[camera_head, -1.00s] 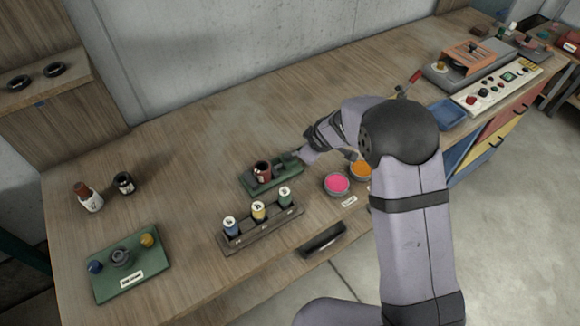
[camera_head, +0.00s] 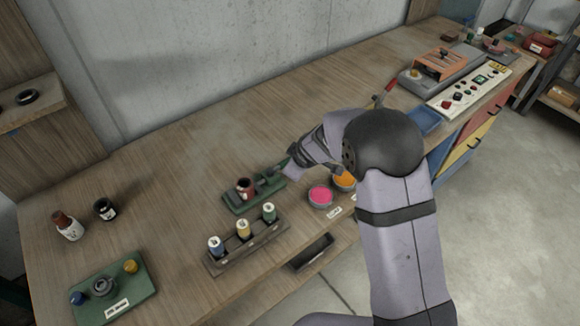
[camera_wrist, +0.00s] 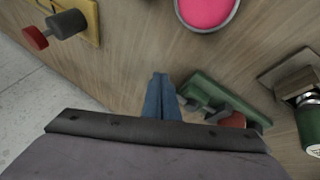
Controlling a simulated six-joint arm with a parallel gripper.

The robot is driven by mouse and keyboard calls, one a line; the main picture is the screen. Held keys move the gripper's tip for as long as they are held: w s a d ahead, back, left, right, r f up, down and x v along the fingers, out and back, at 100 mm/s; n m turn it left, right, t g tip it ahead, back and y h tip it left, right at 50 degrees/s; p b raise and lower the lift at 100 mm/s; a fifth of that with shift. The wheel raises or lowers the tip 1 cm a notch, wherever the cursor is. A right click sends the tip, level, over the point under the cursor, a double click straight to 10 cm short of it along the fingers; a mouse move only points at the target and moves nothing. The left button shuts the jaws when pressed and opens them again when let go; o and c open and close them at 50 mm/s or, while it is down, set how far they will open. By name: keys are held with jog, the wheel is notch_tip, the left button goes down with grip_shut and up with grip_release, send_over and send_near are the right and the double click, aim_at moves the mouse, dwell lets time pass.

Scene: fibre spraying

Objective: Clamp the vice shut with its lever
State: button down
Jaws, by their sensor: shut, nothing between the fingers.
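The vice is most likely the green block (camera_head: 240,205) in the middle of the bench, with grey jaw parts on top. A dark red cylinder (camera_head: 245,186) stands upright in it. In the wrist view the green block (camera_wrist: 208,88) lies just right of my fingers, and part of a red piece (camera_wrist: 234,120) shows beside grey parts. My gripper (camera_head: 281,168) is shut and empty at the right end of the block; its bluish fingers also show in the wrist view (camera_wrist: 160,90). I cannot tell whether they touch it. I cannot make out the lever clearly.
A rack (camera_head: 250,248) with three capped bottles stands in front of the block. Pink (camera_head: 320,196) and orange (camera_head: 344,178) pots sit to its right. A green plate (camera_head: 115,288) lies front left. The bench behind the block is clear.

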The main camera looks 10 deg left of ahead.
jog(key=shift+s+d+r+b, duration=0.2)
jog(key=shift+s+d+b, duration=0.2)
jog(key=shift+s+d, duration=0.6)
jog(key=d+r+p, duration=0.5)
jog(key=r+p, duration=0.3)
jog(key=p, duration=0.3)
jog(key=shift+s+d+r, duration=0.15)
jog(key=shift+r, duration=0.05)
jog(key=s+d+f+m+g+h, duration=0.2)
jog(key=s+d+f+m+g, duration=0.15)
jog(key=s, duration=0.35)
jog(key=s+d+f+m+g+h, duration=0.1)
jog(key=s+d+f+m+g, duration=0.1)
jog(key=s+d, duration=0.35)
jog(key=s+d+r+m+g+b, duration=0.1)
jog(key=s+r+m+g, duration=0.15)
jog(key=s, duration=0.75)
jog(key=s+d+r+m+g+b, duration=0.1)
jog(key=s+m+g+b, duration=0.15)
jog(key=s, duration=0.65)
jog(key=w+t+b, duration=0.1)
jog(key=d+r+m+t+b, duration=0.1)
jog(key=w+d+r+m+t+b, duration=0.1)
jog(key=t, duration=0.1)
jog(key=shift+w+d+y+b, duration=0.15)
jog(key=shift+w+y+b, duration=0.2)
jog(key=shift+y, duration=0.05)
